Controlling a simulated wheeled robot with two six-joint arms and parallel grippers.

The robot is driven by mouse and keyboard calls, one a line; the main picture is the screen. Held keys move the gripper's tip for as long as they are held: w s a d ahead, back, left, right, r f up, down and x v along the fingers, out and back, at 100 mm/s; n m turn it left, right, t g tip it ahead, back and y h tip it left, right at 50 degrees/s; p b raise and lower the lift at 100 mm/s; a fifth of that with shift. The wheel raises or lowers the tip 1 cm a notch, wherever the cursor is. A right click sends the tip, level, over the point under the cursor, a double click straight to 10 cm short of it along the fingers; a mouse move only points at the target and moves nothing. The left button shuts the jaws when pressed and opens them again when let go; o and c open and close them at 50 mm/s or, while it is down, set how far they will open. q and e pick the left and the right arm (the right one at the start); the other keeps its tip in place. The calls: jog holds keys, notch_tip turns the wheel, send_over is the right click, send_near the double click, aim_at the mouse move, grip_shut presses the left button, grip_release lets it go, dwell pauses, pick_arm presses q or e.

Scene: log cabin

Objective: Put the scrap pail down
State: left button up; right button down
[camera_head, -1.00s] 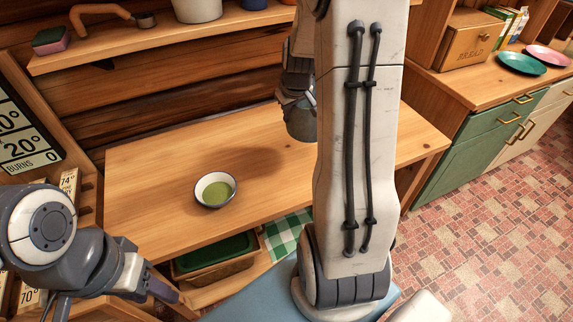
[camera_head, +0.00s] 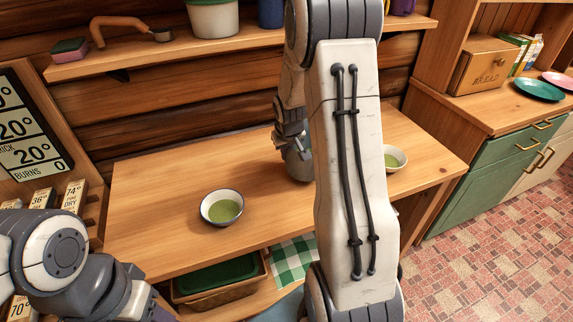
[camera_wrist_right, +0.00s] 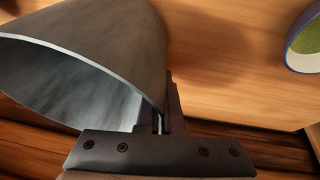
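The scrap pail (camera_head: 298,162) is a grey metal pail, low over the wooden table near its middle. In the right wrist view the pail (camera_wrist_right: 125,40) is large, with its open mouth facing left and down. My right gripper (camera_head: 288,138) is shut on the pail's rim; its fingers (camera_wrist_right: 168,118) show at the wall. I cannot tell whether the pail's base touches the table (camera_head: 150,200); my right arm hides part of that area. My left gripper (camera_head: 140,305) is at the lower left, away from the pail, its fingertips cut off or unclear.
A bowl of green stuff (camera_head: 222,207) stands left of the pail. A second bowl (camera_head: 394,159) stands to the right, partly behind my arm. A shelf (camera_head: 180,55) with a white pot (camera_head: 213,18) hangs above. The table's left part is clear.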

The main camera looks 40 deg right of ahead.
notch_tip(320, 180, down, 4)
jog(key=shift+w+a+f+b, duration=0.1)
jog(key=shift+b, duration=0.55)
jog(key=c, duration=1.1)
grip_release()
